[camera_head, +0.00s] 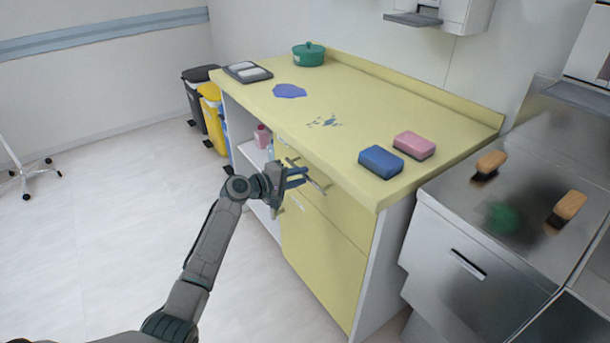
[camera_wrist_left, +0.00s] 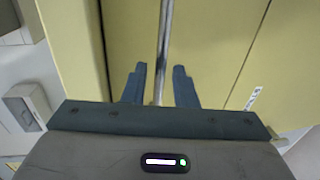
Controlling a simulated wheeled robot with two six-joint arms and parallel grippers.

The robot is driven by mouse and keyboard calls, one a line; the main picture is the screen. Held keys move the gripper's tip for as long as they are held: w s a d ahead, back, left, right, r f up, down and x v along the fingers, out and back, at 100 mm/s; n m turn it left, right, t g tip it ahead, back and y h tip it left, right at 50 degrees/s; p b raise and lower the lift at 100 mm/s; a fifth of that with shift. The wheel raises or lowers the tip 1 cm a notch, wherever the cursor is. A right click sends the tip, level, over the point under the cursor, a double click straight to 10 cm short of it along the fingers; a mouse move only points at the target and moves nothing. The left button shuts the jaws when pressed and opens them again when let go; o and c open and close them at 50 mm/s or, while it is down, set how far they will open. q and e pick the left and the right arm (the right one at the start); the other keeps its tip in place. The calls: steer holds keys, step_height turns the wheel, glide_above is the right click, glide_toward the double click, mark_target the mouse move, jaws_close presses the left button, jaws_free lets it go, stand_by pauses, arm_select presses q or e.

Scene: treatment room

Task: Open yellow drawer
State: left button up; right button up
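The yellow drawer (camera_head: 345,203) is the upper front of the yellow cabinet, just under the countertop, and looks closed. It has a metal bar handle (camera_head: 319,186). My left gripper (camera_head: 300,177) is at the drawer front, by the handle. In the left wrist view, the handle (camera_wrist_left: 164,40) runs between the two dark fingers of my left gripper (camera_wrist_left: 159,85). The fingers are apart, with a visible gap on either side of the bar. The drawer front also fills the middle of the left wrist view (camera_wrist_left: 205,45). My right gripper is not in view.
The yellow countertop (camera_head: 400,110) holds a blue sponge (camera_head: 381,161), a pink sponge (camera_head: 414,145), a green pot (camera_head: 308,54) and a dark tray (camera_head: 247,72). A lower yellow door (camera_head: 320,255) is below the drawer. A steel unit (camera_head: 470,235) stands right.

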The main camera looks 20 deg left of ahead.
arm_select(q)
steer(key=shift+x, duration=1.15)
jaws_close()
steer(key=shift+f, duration=0.1)
